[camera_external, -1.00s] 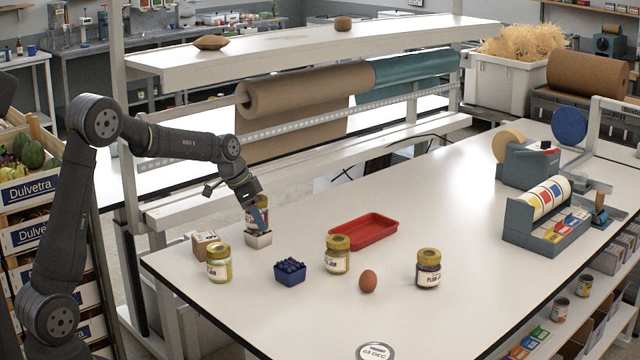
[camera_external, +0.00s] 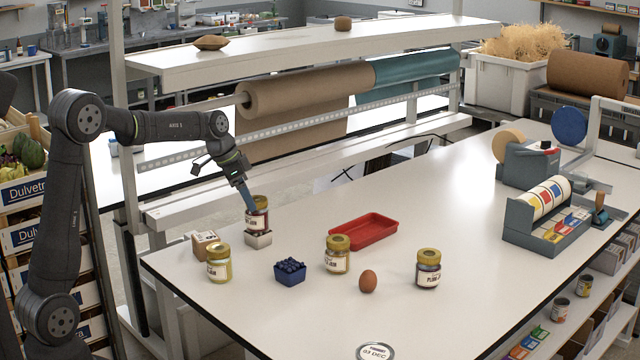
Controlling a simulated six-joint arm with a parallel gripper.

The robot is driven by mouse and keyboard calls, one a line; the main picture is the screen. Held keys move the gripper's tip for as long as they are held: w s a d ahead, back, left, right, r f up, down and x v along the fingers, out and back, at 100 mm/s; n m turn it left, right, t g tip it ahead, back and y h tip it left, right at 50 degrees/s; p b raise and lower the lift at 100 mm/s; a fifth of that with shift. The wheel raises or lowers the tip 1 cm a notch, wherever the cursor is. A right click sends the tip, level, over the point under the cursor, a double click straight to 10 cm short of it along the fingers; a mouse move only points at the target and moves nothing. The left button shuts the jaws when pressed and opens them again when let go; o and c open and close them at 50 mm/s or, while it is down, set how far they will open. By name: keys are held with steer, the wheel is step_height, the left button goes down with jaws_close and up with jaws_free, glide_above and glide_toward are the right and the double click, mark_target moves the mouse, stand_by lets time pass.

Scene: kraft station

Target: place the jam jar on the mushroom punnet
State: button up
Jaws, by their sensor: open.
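A jam jar (camera_external: 257,220) with a dark red body and a gold lid stands upright on a small pale punnet (camera_external: 258,240) near the table's far left edge. The punnet's contents are hidden under the jar. My gripper (camera_external: 250,205) is open, with its blue fingers just above and at the left of the jar's lid. From this view I cannot tell whether a finger touches the lid.
Other jars stand nearby: one pale yellow (camera_external: 219,264), one with a white label (camera_external: 337,256), and a plum one (camera_external: 428,269). A blue punnet of berries (camera_external: 290,272), an egg (camera_external: 368,281), a small cardboard box (camera_external: 206,244) and a red tray (camera_external: 364,231) surround them.

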mark_target(255, 199)
steer(key=v, duration=0.5)
steer(key=shift+r, duration=0.1)
steer(key=x, duration=1.2)
steer(key=shift+f, duration=0.4)
step_height(255, 199, up, 3)
steer(key=shift+f, duration=0.1)
steer(key=shift+r, duration=0.85)
